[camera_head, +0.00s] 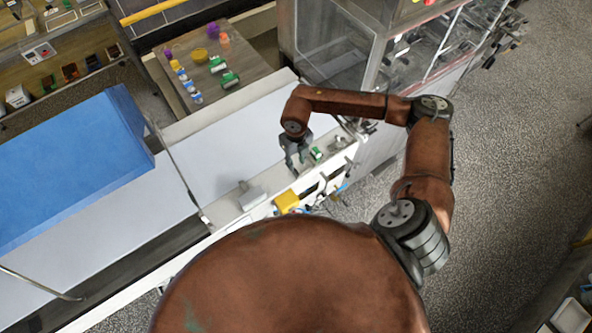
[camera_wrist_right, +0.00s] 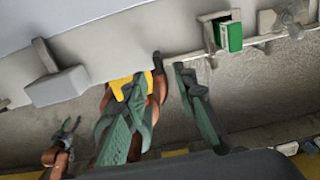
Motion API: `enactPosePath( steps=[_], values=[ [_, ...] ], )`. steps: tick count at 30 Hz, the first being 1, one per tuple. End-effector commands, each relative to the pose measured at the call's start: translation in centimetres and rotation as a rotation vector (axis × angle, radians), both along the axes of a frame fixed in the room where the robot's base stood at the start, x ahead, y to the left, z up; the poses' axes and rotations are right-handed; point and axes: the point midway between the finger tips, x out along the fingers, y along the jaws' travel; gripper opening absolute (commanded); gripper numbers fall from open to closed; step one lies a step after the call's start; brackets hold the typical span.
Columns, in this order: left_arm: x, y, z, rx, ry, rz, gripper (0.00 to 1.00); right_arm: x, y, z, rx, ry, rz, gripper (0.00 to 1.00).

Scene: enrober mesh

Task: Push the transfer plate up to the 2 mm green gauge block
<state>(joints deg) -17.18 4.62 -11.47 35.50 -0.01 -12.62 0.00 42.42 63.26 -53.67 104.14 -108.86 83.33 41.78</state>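In the head view, my right gripper (camera_head: 297,163) points down over the near edge of a long pale flat surface (camera_head: 230,145). In the right wrist view its two fingers (camera_wrist_right: 168,68) stand apart with nothing between them. The green gauge block (camera_head: 316,153) is just right of the gripper; in the wrist view the green block (camera_wrist_right: 231,37) sits in a grey holder at the edge, apart from the fingers. The pale surface seems to include the transfer plate, but I cannot make out its outline. My left gripper seems to show small at lower left in the wrist view (camera_wrist_right: 66,135).
A grey block (camera_head: 252,198) with a post sits on the near edge, left of the gripper. A yellow part (camera_head: 287,201) is below the edge. A clear-walled machine (camera_head: 335,45) stands behind the arm. A blue cover (camera_head: 75,165) lies left. A board (camera_head: 205,65) holds small coloured parts.

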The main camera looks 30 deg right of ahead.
Motion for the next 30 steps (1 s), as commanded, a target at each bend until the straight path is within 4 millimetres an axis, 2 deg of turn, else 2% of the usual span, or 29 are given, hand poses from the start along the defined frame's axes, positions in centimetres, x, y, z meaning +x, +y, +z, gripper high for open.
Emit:
enactPosePath(
  steps=[9, 13, 18, 25, 30],
  values=[
    [0.0, 0.0, 1.6, 0.0, 0.0, 0.0, 0.4, -0.2, 0.2, -4.7, 0.005, 0.003, 0.001, 0.26],
    [0.0, 0.0, 1.9, 0.0, 0.0, 0.0, 0.4, -0.1, 0.2, -6.2, 0.006, 0.002, 0.002, 0.26],
    [0.0, 0.0, 2.0, 0.0, 0.0, 0.0, 0.4, -0.1, 0.2, -7.0, 0.005, 0.0, 0.004, 0.26],
    [0.0, 0.0, 2.0, 0.0, 0.0, 0.0, 0.4, -0.1, 0.2, -7.0, 0.006, 0.0, 0.004, 0.25],
    [0.0, 0.0, 2.0, 0.0, -0.001, 0.0, 0.4, -0.1, 0.2, -7.0, 0.006, 0.0, 0.004, 0.14]
  ],
)
